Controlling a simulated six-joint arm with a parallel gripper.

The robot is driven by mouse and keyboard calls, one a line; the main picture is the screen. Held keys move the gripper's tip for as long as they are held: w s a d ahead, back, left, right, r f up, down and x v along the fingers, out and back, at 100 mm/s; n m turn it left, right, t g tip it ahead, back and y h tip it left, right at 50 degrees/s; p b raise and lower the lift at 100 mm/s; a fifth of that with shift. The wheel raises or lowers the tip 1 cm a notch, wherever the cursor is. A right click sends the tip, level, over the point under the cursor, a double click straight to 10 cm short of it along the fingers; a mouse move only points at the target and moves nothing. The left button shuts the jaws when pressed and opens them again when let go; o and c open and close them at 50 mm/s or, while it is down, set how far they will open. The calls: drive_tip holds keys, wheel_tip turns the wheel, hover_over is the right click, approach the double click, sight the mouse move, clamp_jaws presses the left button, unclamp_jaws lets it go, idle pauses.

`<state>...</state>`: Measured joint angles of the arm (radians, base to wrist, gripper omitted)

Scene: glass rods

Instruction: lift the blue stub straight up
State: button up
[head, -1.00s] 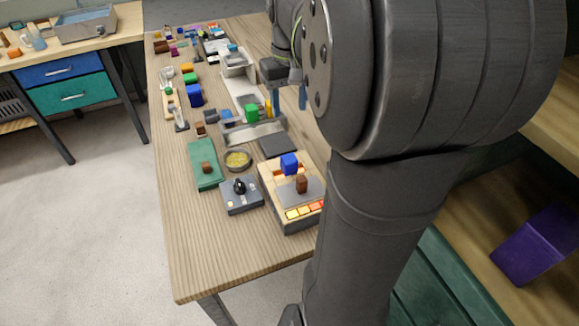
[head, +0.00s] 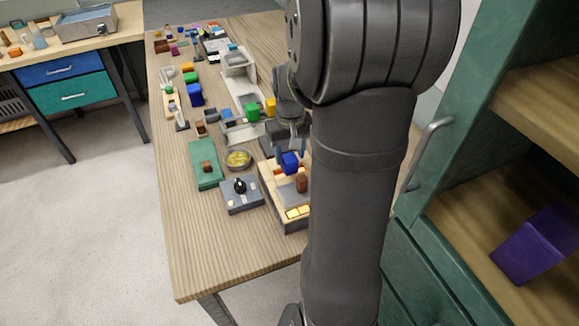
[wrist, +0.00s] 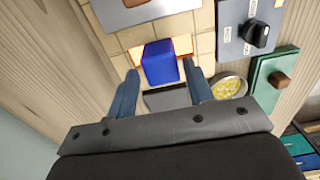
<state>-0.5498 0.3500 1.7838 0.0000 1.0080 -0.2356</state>
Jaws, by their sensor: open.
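The blue stub (head: 290,163) is a short blue block standing upright on a tan tiled unit (head: 268,184) on the bench. In the wrist view the stub (wrist: 160,62) shows between the fingertips, with an orange glow on either side of its base. My gripper (head: 290,152) is over the stub, its blue-grey fingers apart and pointing down. In the wrist view my gripper (wrist: 160,70) has one finger on each side of the stub, with a gap at the right. I cannot tell exactly how low the fingertips reach.
A brown block (head: 302,184) stands on a grey plate close to the stub. The bench front is clear.

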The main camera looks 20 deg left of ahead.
drive_tip(key=shift+f, duration=2)
drive_tip(key=c, duration=0.7)
drive_tip(key=shift+c, duration=0.2)
drive_tip(key=shift+r, duration=0.1)
drive_tip(key=shift+r, duration=0.55)
wheel_tip(320, 180, up, 3)
drive_tip(key=shift+f, duration=0.1)
drive_tip(key=d+r, duration=0.7)
drive_tip(key=d, duration=0.4)
drive_tip(key=shift+d, duration=0.3)
drive_tip(key=shift+s, duration=0.1)
